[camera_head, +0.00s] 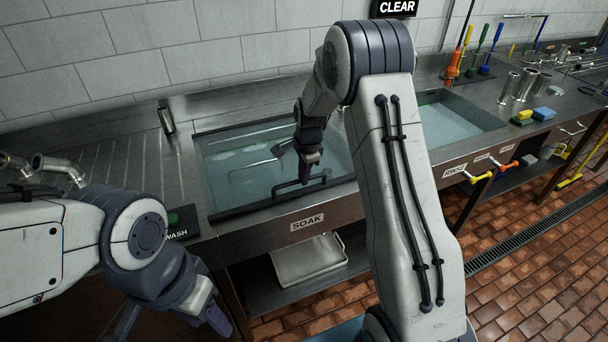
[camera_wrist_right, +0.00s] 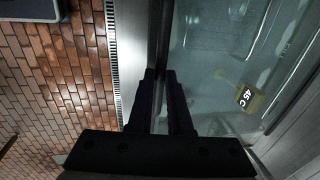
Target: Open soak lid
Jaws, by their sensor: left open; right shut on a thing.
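The soak basin is the left sink in the head view, marked by a SOAK label (camera_head: 307,222) on its front. A clear lid (camera_head: 232,172) with a dark frame lies over it and looks flat. A dark bar handle (camera_head: 284,189) runs along the lid's front edge. My right gripper (camera_head: 305,178) is at this handle, pointing down and shut on it. In the right wrist view, the fingers (camera_wrist_right: 158,75) are close together beside the glass, and they hide the grip itself. My left gripper (camera_head: 170,318) is open and empty, low in front of the counter at the left.
A second open basin (camera_head: 446,120) stands to the right, partly behind my right arm. Metal cups (camera_head: 518,86), sponges (camera_head: 533,116) and brushes (camera_head: 474,55) are farther right. A metal tray (camera_head: 308,260) sits on the shelf below. A 45 C tag (camera_wrist_right: 246,97) shows through the glass.

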